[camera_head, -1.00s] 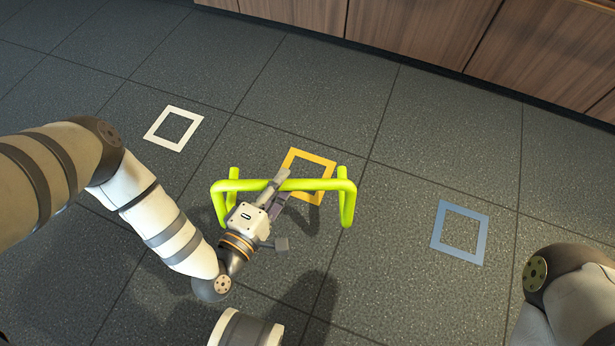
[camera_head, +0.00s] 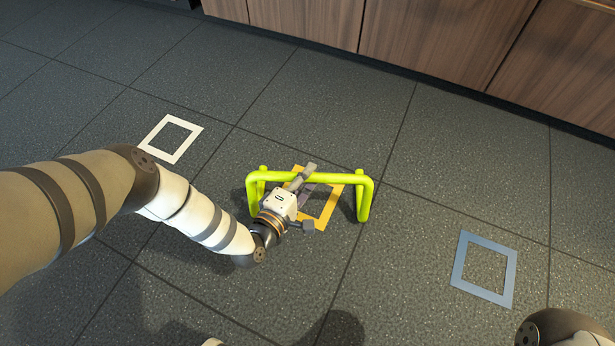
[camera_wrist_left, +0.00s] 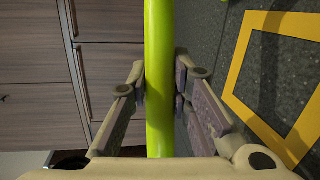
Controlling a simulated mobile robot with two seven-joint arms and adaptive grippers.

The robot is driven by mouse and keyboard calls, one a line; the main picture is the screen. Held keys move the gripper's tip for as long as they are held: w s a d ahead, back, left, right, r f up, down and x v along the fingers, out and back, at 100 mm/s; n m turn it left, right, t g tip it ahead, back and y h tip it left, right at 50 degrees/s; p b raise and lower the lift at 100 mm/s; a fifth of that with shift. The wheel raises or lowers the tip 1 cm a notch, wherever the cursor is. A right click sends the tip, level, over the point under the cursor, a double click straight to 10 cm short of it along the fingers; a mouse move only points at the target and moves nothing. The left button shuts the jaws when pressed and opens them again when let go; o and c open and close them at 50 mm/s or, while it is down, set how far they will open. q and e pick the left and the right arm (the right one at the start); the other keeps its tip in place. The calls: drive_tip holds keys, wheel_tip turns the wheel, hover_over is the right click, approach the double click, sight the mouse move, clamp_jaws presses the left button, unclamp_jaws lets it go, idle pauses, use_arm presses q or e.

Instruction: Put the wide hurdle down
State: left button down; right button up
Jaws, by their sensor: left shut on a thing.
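The wide hurdle (camera_head: 340,179) is a bright yellow-green bar frame with bent legs at both ends. It stands out over the orange-yellow floor square (camera_head: 331,208) in the head view. My left gripper (camera_head: 299,184) is shut on its top bar, left of the bar's middle. In the left wrist view the bar (camera_wrist_left: 159,60) runs between the two fingers, with the yellow square (camera_wrist_left: 240,65) to its right. The hurdle looks upright and close to the floor; I cannot tell whether its feet touch. My right gripper is out of view.
A white floor square (camera_head: 190,145) lies to the left and a blue-grey one (camera_head: 512,270) to the right. Wooden cabinets (camera_head: 430,40) line the back. The dark tiled floor between the squares and the cabinets is clear.

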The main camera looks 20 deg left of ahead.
use_arm(q)
drive_tip(key=c, duration=1.5)
unclamp_jaws()
drive_tip(key=shift+f, duration=0.1)
drive_tip(key=shift+o, duration=0.2)
drive_tip(key=shift+s, duration=0.1)
drive_tip(key=p+v, duration=0.4)
drive_tip(key=v, duration=0.8)
drive_tip(key=shift+p, duration=0.4)
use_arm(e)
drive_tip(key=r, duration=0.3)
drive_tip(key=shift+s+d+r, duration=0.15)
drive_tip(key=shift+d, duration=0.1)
